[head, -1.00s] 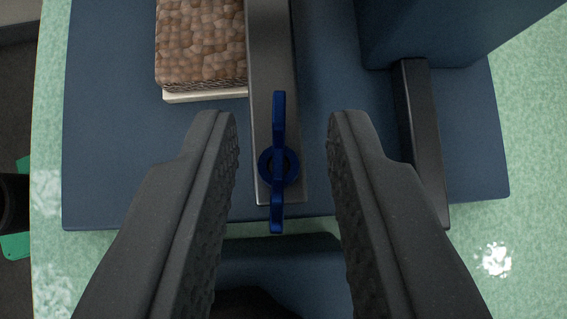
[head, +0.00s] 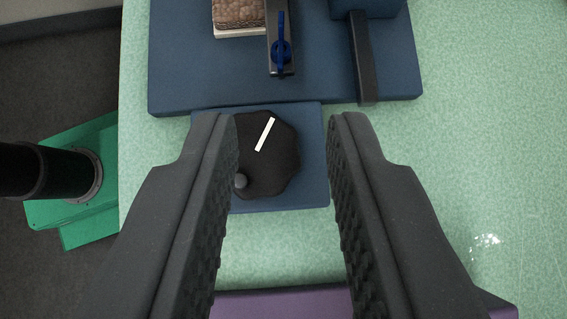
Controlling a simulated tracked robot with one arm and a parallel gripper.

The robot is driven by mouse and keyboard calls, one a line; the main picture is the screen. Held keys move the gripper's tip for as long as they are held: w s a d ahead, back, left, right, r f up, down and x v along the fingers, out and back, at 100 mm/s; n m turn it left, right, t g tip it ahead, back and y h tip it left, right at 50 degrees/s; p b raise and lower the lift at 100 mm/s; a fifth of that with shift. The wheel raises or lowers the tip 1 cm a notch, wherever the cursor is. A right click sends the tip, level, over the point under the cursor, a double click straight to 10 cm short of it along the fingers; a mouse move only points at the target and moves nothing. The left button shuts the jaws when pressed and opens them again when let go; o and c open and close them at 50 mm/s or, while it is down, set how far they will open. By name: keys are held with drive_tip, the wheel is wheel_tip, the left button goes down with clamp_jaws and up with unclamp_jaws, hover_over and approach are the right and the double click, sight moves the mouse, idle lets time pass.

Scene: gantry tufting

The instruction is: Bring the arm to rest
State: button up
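My gripper (head: 281,125) is open, with its two dark ridged fingers wide apart and nothing held between them. Below it, between the fingers in the picture, is a black many-sided knob (head: 268,155) with a white pointer line and a small grey dot. The knob sits on a small blue plate (head: 313,190). A blue wing-shaped handle (head: 281,50) on a grey bar (head: 272,15) lies farther up the picture, apart from my gripper.
A blue base (head: 190,75) carries a brown textured block (head: 238,12) and a dark bar (head: 363,60). Green speckled table surface (head: 470,140) is free at right. A black cylinder on a green base (head: 90,220) stands at left. A purple edge (head: 280,303) shows at the bottom.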

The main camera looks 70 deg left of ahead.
drive_tip(key=shift+s+d+r, duration=0.1)
drive_tip(key=shift+d+r, duration=0.25)
drive_tip(key=shift+r, duration=0.1)
